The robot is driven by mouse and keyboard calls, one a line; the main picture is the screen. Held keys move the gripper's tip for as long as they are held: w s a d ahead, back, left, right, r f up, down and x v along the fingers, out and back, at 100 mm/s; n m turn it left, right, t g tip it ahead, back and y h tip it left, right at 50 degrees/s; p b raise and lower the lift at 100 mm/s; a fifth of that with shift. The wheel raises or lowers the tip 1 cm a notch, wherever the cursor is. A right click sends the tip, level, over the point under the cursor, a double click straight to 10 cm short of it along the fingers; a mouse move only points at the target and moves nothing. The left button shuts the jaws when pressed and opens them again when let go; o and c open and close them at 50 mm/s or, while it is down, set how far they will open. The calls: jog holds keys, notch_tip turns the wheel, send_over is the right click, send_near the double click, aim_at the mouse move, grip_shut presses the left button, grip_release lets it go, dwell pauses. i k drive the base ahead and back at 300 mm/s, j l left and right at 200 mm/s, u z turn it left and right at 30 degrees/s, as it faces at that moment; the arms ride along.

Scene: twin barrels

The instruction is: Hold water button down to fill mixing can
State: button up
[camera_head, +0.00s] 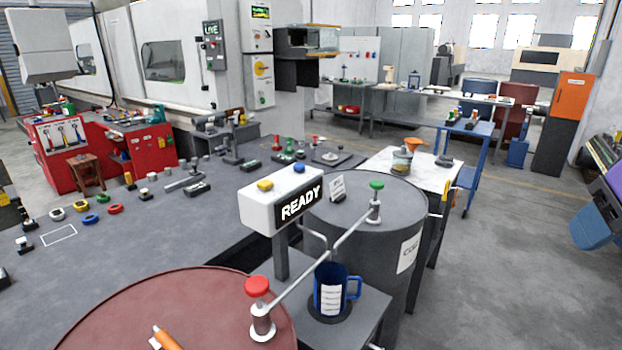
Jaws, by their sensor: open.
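A white dispenser box (281,200) with a lit READY display stands on a post between two barrels. On its top are a yellow button (265,185) and a blue button (299,168); I cannot read which one is for water. Both look unpressed and nothing touches them. A blue can with a handle and white level marks (331,290) stands upright on a round dark pad, on a small grey shelf below the box. Its inside is too dark to tell any liquid.
A red-brown barrel (180,310) with a red-knobbed valve (258,300) is at front left. A grey barrel (400,215) with a green-knobbed valve (375,200) stands behind the can. A pipe joins the valves above the shelf.

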aim_at(298, 167)
jog(key=i+l+u, duration=0.35)
jog(key=l, duration=0.25)
jog(key=i+l+u, duration=0.35)
jog(key=l, duration=0.35)
jog(key=i+l+u, duration=0.2)
jog(key=l, duration=0.2)
